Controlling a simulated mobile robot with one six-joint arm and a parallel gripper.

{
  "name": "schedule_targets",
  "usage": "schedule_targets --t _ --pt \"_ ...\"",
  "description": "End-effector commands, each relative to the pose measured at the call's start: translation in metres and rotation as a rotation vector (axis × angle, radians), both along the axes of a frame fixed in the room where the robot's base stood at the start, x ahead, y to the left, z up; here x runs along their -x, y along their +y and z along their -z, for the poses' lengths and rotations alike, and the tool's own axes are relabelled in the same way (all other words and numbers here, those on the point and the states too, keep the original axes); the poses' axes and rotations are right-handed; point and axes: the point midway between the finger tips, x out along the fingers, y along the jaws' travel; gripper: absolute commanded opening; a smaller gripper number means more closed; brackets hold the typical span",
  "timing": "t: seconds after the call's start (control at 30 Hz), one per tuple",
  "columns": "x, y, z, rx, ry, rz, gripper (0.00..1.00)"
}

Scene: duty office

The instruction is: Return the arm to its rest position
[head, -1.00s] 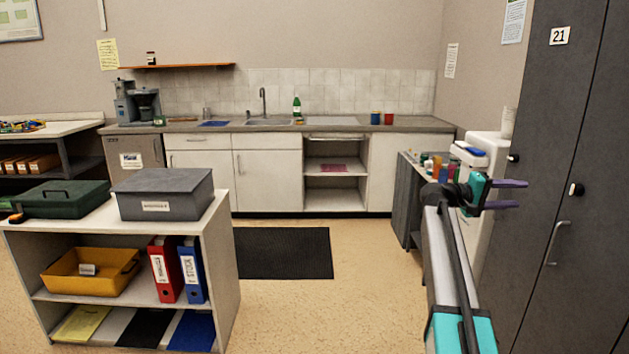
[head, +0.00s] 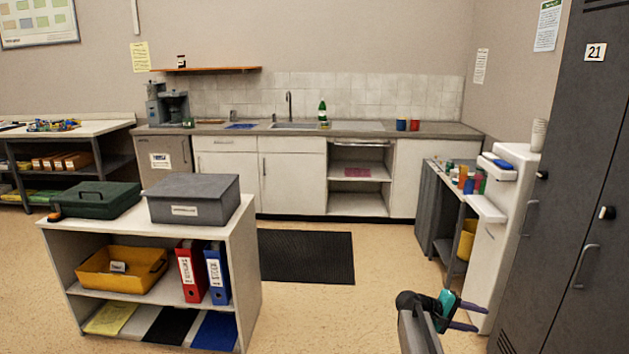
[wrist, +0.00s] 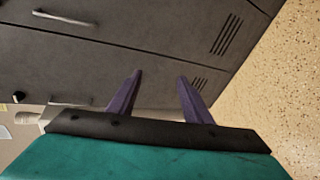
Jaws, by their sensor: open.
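My gripper (head: 477,316) is low at the right in the head view, in front of the white water dispenser's lower body and left of the grey lockers. Its two purple fingers point right. In the wrist view my gripper (wrist: 158,92) shows both fingers apart with nothing between them. Dark grey locker doors (wrist: 130,45) lie beyond the fingers. Only a short part of my arm shows at the bottom edge of the head view.
Grey lockers (head: 567,200) fill the right side. The white dispenser (head: 497,240) and a small side table with colored containers (head: 467,183) stand beside them. A low shelf unit (head: 250,270) stands left. Floor around the black mat (head: 306,256) is clear.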

Motion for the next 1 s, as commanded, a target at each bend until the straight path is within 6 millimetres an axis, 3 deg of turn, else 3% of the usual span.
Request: schedule_targets --t 0.2,0.5,0.77,1.0 --pt "0.047 0.039 0.076 -0.122 0.080 -0.005 0.45" --pt "0.127 0.092 0.169 -0.300 0.184 0.015 0.45" --pt "0.213 0.142 0.233 -0.466 0.273 0.062 0.45" --pt "0.304 0.191 0.278 -0.633 0.349 0.135 0.45"
